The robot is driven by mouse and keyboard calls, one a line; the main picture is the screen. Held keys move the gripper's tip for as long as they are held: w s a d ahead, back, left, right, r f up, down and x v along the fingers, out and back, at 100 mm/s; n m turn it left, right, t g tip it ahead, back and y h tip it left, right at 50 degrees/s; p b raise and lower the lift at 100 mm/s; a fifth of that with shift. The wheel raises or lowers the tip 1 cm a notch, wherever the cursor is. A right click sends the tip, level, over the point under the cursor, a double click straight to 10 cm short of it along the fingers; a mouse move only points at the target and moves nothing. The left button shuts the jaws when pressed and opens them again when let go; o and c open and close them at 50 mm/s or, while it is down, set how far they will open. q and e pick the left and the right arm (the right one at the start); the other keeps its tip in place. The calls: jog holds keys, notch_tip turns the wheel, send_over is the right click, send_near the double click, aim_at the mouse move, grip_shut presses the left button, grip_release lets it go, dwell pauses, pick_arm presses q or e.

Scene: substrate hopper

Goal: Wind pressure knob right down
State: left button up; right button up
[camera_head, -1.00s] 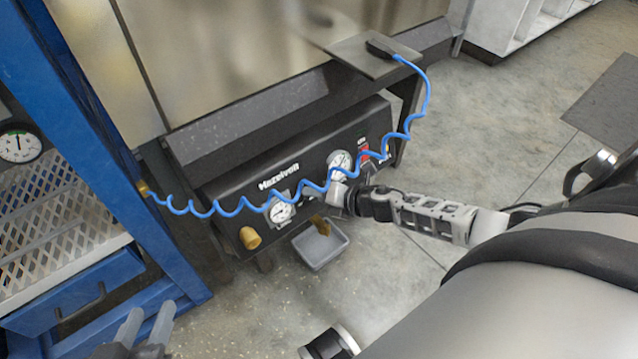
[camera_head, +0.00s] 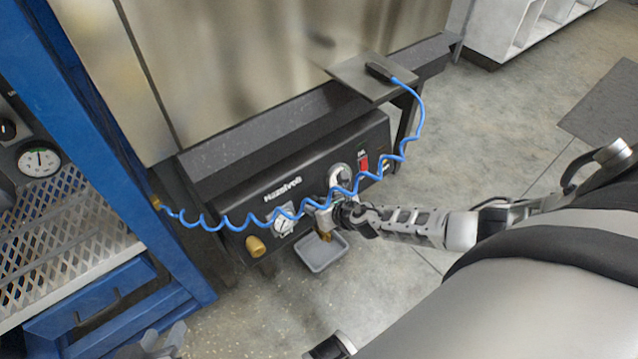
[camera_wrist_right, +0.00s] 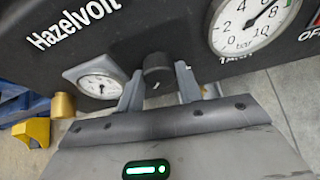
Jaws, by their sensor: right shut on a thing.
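The black pressure knob (camera_wrist_right: 158,70) sits on the front of the black Hazelvolt panel (camera_head: 262,205), between a small gauge and a larger one. My right gripper (camera_wrist_right: 159,88) has one finger on each side of this knob and is shut on it. In the head view my right gripper (camera_head: 324,215) is against the panel and hides the knob. The large gauge (camera_wrist_right: 255,20) is cut by the top edge of the wrist view; its needle points up and right.
A blue coiled hose (camera_head: 235,222) hangs across the panel front. The small gauge (camera_wrist_right: 98,86) and a brass knob (camera_head: 255,246) are left of my right gripper. A grey tray (camera_head: 322,254) lies on the floor below. A blue frame (camera_head: 120,165) stands at left.

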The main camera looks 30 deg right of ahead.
pick_arm(q)
jog(key=shift+s+r, duration=0.3)
jog(key=shift+r, duration=0.1)
pick_arm(e)
jog(key=o, duration=1)
pick_arm(q)
jog(key=shift+w+r, duration=0.1)
